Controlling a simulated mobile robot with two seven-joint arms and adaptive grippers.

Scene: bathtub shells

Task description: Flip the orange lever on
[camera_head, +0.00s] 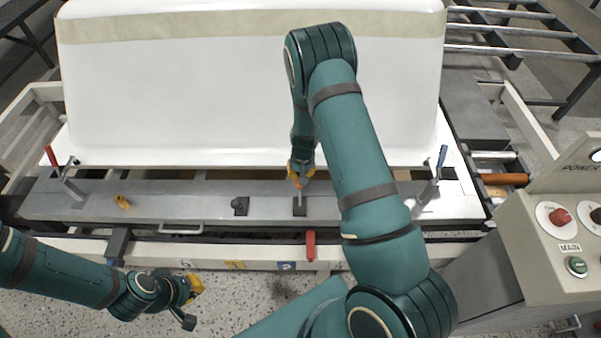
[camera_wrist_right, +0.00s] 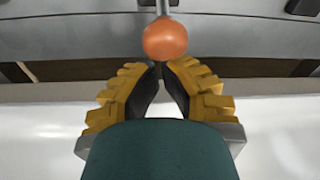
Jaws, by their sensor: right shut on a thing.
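The orange lever has a round orange knob (camera_wrist_right: 166,39) at the top middle of the right wrist view, on a thin grey stem. In the head view, the lever (camera_head: 299,185) stands at the middle of the grey bar in front of the white shell. My right gripper (camera_head: 299,174) reaches down to it. In the right wrist view, its yellow fingertips (camera_wrist_right: 160,68) meet at the knob and are shut on the lever, the exact contact partly hidden by the knob. My left gripper (camera_head: 193,303) is at the lower left with its fingers apart, empty and away from the lever.
The large white tub shell (camera_head: 250,90) stands behind the grey bar (camera_head: 205,207). A red-handled clamp (camera_head: 51,156) is at left, a blue-handled one (camera_head: 441,158) at right. A red handle (camera_head: 310,245) hangs in front. The control box (camera_head: 545,240) is at right.

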